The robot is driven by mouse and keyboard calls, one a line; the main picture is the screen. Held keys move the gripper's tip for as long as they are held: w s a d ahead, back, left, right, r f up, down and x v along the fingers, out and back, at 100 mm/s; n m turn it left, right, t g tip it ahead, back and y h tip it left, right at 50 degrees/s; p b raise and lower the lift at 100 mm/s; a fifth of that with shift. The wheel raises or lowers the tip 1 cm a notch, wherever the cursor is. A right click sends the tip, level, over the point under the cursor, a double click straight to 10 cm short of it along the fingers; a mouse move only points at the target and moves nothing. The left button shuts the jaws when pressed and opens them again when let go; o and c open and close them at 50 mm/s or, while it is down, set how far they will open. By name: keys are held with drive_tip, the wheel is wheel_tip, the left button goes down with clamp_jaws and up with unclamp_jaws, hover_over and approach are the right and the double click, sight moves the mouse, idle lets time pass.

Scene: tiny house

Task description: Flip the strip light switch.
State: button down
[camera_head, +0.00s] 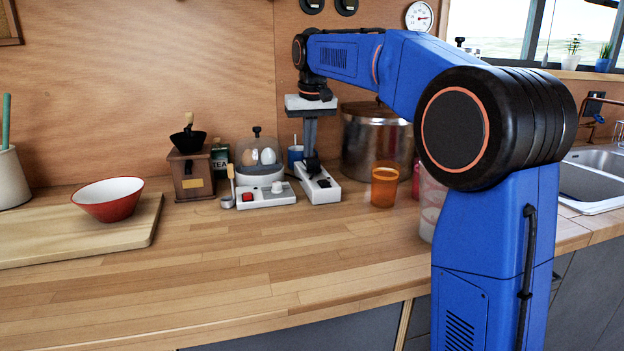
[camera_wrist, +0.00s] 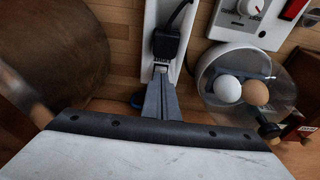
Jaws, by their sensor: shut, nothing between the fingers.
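A white power strip (camera_head: 322,194) lies on the wooden counter, right of the egg cooker. In the wrist view the strip (camera_wrist: 155,14) runs up from my fingertips, with a black plug (camera_wrist: 167,43) and its cable on it. My gripper (camera_head: 309,152) points down over the far end of the strip. Its fingers are together and empty. In the wrist view the tips of my gripper (camera_wrist: 161,72) end at the strip, just beside the plug. I cannot tell whether they touch it. The strip's light switch is not clearly visible; fingers and plug cover that end.
The egg cooker (camera_head: 266,197), with a red switch and eggs under a dome, stands close on the left. A steel pot (camera_head: 366,145) and an orange cup (camera_head: 384,188) stand to the right. A coffee grinder (camera_head: 191,175) is further left. The front counter is clear.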

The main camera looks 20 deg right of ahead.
drive_tip(key=shift+f, duration=0.55)
drive_tip(key=shift+r, duration=3)
